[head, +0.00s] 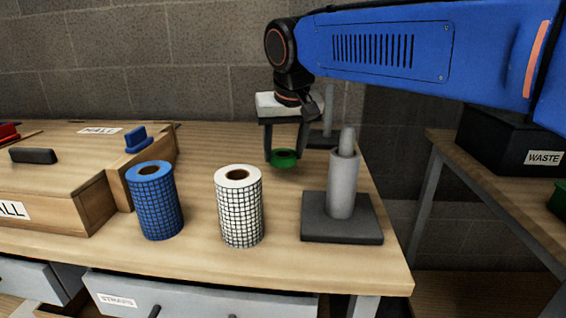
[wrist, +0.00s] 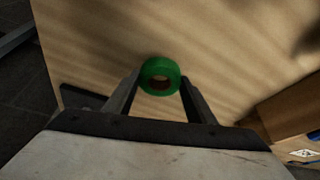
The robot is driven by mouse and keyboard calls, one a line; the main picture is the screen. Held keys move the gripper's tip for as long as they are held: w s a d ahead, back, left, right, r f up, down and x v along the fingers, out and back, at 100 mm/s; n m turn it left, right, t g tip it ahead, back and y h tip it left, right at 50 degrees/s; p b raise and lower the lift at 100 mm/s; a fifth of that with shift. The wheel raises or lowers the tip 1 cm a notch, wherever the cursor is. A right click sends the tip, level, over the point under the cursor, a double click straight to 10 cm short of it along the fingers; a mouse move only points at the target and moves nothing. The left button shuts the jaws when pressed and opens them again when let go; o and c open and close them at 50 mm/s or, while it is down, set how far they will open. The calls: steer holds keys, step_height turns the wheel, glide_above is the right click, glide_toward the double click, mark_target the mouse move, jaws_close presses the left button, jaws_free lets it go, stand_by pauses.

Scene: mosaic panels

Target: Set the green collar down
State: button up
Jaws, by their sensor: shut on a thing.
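The green collar (head: 283,158) is a short ring with a dark hole. It is between the fingers of my gripper (head: 285,150), over the back part of the wooden table. In the wrist view the green collar (wrist: 160,77) sits between the fingertips of my gripper (wrist: 160,84), with its hole facing the camera. The gripper is shut on it. I cannot tell for sure whether the collar touches the tabletop or is a little above it.
A grey post on a dark base (head: 341,217) stands front right of the gripper. A white gridded roll (head: 239,212) and a blue gridded roll (head: 155,205) stand to the left. Another dark stand (head: 325,139) is behind. A black WASTE bin (head: 505,135) is on the right-hand table.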

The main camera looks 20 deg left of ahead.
mark_target(284, 177)
steer(key=shift+f, duration=1.7)
steer(key=shift+f, duration=0.1)
steer(key=o, duration=1)
steer(key=shift+o, duration=0.2)
steer(key=v, duration=1.2)
steer(key=shift+w, duration=0.1)
